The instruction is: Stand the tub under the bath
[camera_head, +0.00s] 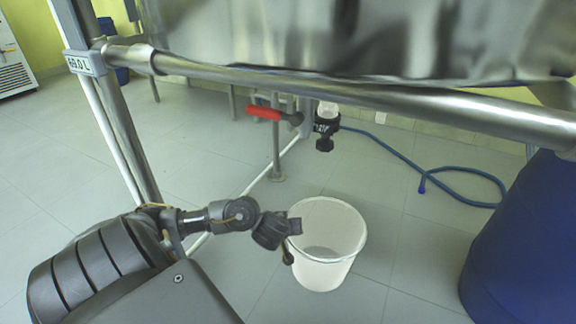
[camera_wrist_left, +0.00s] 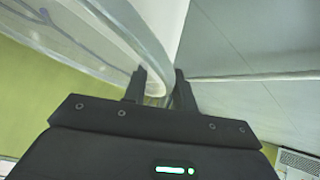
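The white tub (camera_head: 321,272) is upright, low over the grey floor; whether its base touches the floor is hard to tell. My left gripper (camera_head: 292,240) is at the left side of its rim. In the left wrist view the two fingers (camera_wrist_left: 161,82) straddle the tub's pale rim (camera_wrist_left: 128,38), one on each side, and look closed on it. The steel bath (camera_head: 350,35) fills the top of the head view. Its black drain outlet (camera_head: 325,128) and red-handled valve (camera_head: 264,113) appear above and behind the tub. My right gripper is not in view.
A steel rail (camera_head: 350,84) crosses in front of the bath, joined to a post (camera_head: 130,135) at left. A blue drum (camera_head: 530,245) stands at right. A blue hose (camera_head: 440,175) lies on the floor behind. Floor between tub and drum is clear.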

